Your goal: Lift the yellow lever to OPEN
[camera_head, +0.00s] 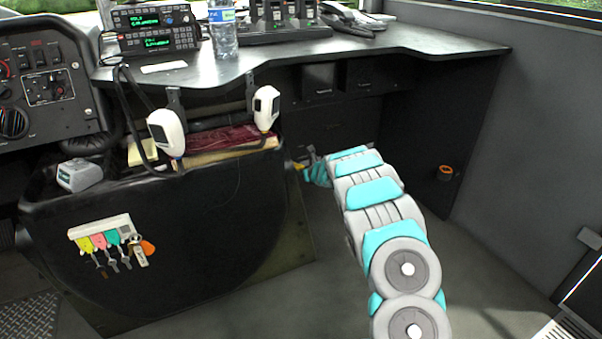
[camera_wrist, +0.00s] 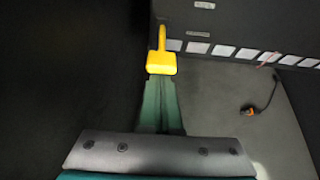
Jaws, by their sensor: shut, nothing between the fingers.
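The yellow lever (camera_wrist: 161,62) shows in the wrist view as a thin stem with a broad block at its lower end. It lies just beyond the tips of my gripper (camera_wrist: 160,82), whose green fingers are together and hold nothing. I cannot tell whether the tips touch the block. In the head view only a small bit of yellow (camera_head: 298,166) shows beside my gripper (camera_head: 307,171), behind the dark console's right edge. No OPEN mark is readable.
The dark console (camera_head: 215,215) stands close to the left of my arm, with keys hanging on its front. The desk (camera_head: 430,42) overhangs the space behind. A dark panel with an orange item (camera_head: 445,171) is on the right. Grey floor (camera_head: 480,285) is free there.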

